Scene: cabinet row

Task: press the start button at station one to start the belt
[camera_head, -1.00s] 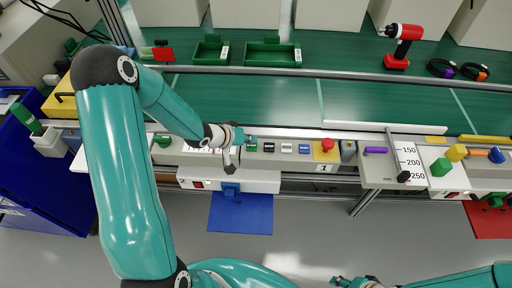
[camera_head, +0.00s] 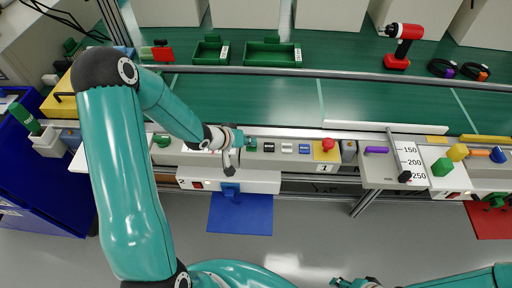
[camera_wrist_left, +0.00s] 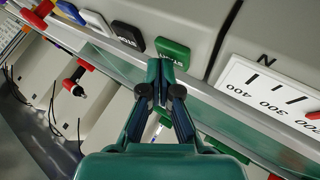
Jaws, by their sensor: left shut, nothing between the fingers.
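The green START button (camera_head: 252,146) sits on the grey control panel. In the wrist view the START button (camera_wrist_left: 173,52) shows its white lettering just beyond my fingertips. My left gripper (camera_head: 240,137) is shut and empty, with its tips at the button's left in the head view. In the wrist view my left fingertips (camera_wrist_left: 160,75) overlap the button's near edge; I cannot tell whether they touch it. A black STOP button (camera_wrist_left: 127,35) is beside it. A plate with the number 1 (camera_head: 324,168) is below the panel's right end. My right gripper (camera_head: 356,283) is at the bottom edge, its opening unclear.
A red emergency knob on a yellow base (camera_head: 327,151) stands farther right on the panel. White and blue buttons (camera_head: 304,149) lie between. The green belt (camera_head: 270,98) runs behind a metal rail. A blue mat (camera_head: 240,214) lies below the front box.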

